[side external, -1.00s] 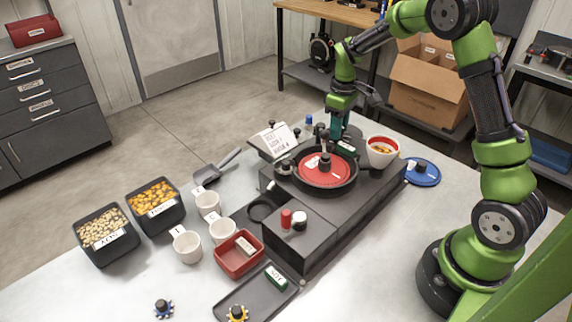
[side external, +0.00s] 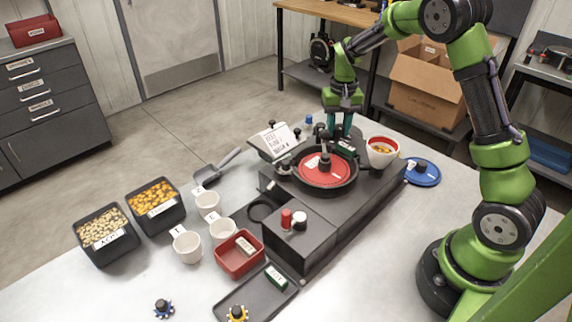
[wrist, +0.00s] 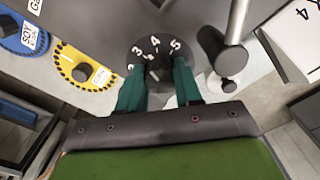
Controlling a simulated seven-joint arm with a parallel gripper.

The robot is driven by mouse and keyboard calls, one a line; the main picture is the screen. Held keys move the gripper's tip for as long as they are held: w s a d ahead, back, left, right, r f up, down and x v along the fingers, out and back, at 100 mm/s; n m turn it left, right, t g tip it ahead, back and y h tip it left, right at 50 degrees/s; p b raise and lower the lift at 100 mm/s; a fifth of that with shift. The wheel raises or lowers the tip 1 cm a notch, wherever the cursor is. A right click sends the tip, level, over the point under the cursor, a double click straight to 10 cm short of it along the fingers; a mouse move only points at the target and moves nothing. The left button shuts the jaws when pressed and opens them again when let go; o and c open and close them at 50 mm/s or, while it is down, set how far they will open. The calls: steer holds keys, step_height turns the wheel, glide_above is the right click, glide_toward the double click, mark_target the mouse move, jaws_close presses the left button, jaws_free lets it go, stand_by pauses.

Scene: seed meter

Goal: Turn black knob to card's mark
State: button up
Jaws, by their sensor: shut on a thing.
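The black knob (wrist: 158,73) sits in the middle of a dark round dial with white numerals, among them 3, 4 and 5, in the wrist view. My gripper (wrist: 160,84) has its two green fingers on either side of the knob, shut on it. The fingers hide part of the knob and dial. In the side view my gripper (side external: 337,133) reaches down behind the red-topped round plate, and the knob is hidden there. The white card (side external: 281,138) stands tilted at the machine's back left; its small print is hard to read.
A dark upright cylinder and metal rod (wrist: 231,58) stand close right of the dial. Yellow (wrist: 86,68) and blue discs (wrist: 24,36) lie to the left. The red plate (side external: 323,171) is in front of my gripper; a white cup (side external: 382,152) is to its right.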

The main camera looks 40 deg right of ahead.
mark_target(338, 127)
steer(key=m, duration=0.4)
steer(key=shift+r+m, duration=0.1)
steer(key=shift+m, duration=0.2)
stand_by(0.3)
steer(key=o, duration=1)
steer(key=shift+o, duration=0.2)
step_height(338, 127, up, 17)
